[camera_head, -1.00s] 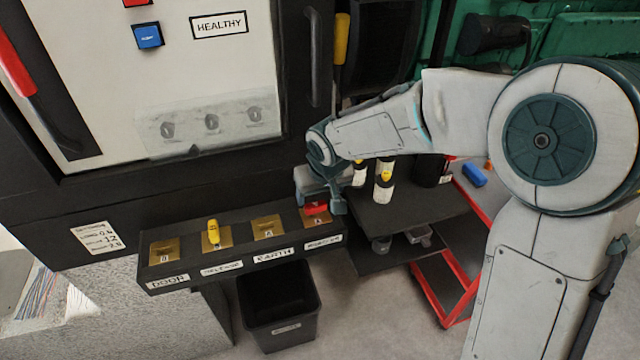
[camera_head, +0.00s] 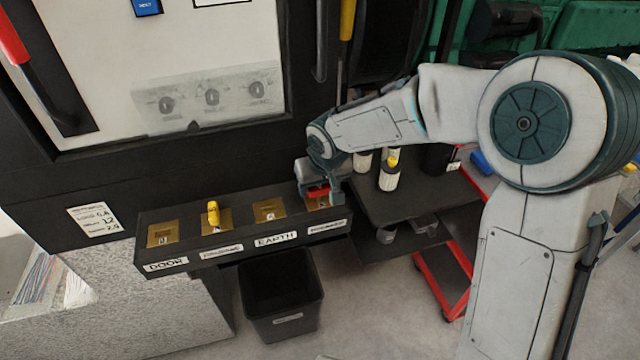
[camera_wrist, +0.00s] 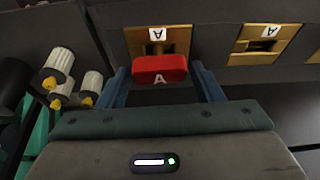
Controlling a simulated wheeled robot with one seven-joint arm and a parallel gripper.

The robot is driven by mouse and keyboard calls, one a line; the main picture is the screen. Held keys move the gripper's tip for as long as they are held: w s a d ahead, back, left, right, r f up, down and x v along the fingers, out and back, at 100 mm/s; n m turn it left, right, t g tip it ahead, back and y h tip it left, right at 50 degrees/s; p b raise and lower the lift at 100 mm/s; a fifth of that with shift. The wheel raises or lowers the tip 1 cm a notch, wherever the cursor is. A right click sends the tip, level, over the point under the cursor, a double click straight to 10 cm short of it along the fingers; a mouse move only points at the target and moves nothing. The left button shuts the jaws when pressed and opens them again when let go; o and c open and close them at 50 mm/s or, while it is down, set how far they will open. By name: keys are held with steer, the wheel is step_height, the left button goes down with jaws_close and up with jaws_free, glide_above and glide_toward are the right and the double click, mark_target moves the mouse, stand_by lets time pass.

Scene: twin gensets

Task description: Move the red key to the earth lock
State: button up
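The red key (camera_head: 318,191), marked A, sits at the rightmost brass lock plate (camera_head: 322,203) of the black lock ledge. In the wrist view the red key (camera_wrist: 159,69) stands in front of a brass plate (camera_wrist: 150,38) also marked A, with its stem at the slot. My gripper (camera_head: 320,190) is at this lock, with one finger on each side of the key. In the wrist view the gripper's blue fingers (camera_wrist: 160,75) lie close against the key's sides and appear shut on it. The earth lock (camera_head: 269,210) is the empty plate just left, above the EARTH label (camera_head: 276,239).
A yellow key (camera_head: 213,212) stands in the second lock; the DOOR lock (camera_head: 163,234) is empty. A black bin (camera_head: 281,300) stands below the ledge. A dark cart shelf (camera_head: 420,200) with white, yellow-topped bottles (camera_head: 389,174) is close on the right. The cabinet rises behind.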

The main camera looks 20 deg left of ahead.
steer(key=c, duration=0.6)
steer(key=shift+r, duration=0.1)
steer(key=shift+c, duration=0.2)
steer(key=shift+r+p, duration=1.75)
steer(key=shift+r, duration=0.65)
steer(key=s+a+b, duration=0.1)
steer(key=a+b, duration=0.1)
steer(key=shift+s+a+f, duration=0.2)
steer(key=shift+s+a, duration=0.15)
steer(key=shift+a, duration=0.05)
steer(key=s+a+b, duration=0.4)
steer(key=a, duration=0.3)
steer(key=shift+s+a+r, duration=0.15)
steer(key=shift+s+a, duration=0.1)
steer(key=shift+s, duration=0.05)
steer(key=shift+b, duration=0.3)
steer(key=shift+f+b, duration=1)
steer(key=shift+b, duration=0.1)
